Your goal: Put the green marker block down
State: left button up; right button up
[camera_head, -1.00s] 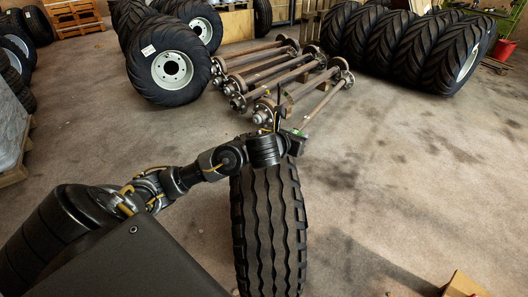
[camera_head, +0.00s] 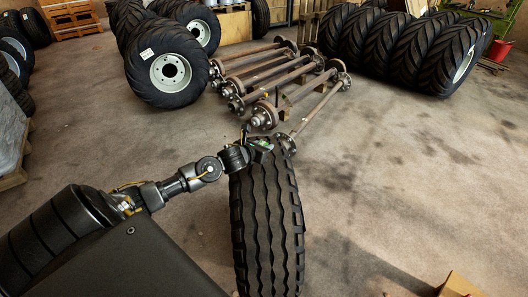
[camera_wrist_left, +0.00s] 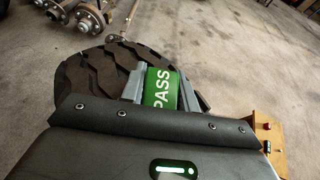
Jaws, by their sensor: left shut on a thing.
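In the head view the left gripper (camera_head: 259,146) and the small green block (camera_head: 264,142) are over the far top end of a standing black tyre (camera_head: 266,225). The tyre also lies behind the block in the left wrist view (camera_wrist_left: 95,75). I cannot tell whether the block touches the tyre. My right gripper is not in view.
Rusty axles (camera_head: 300,88) lie beyond the tyre. Large wheels stand at back left (camera_head: 167,75) and back right (camera_head: 425,55). A wooden box (camera_head: 461,286) is at the lower right; one with a red button shows in the wrist view (camera_wrist_left: 268,133). Floor to the right is mostly clear.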

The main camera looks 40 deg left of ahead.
pick_arm(q)
notch_tip(320, 180, down, 2)
jog(key=shift+f, duration=0.45)
jog(key=shift+f, duration=0.2)
jog(key=o, duration=0.9)
jog(key=shift+o, duration=0.3)
jog(key=shift+r, duration=0.1)
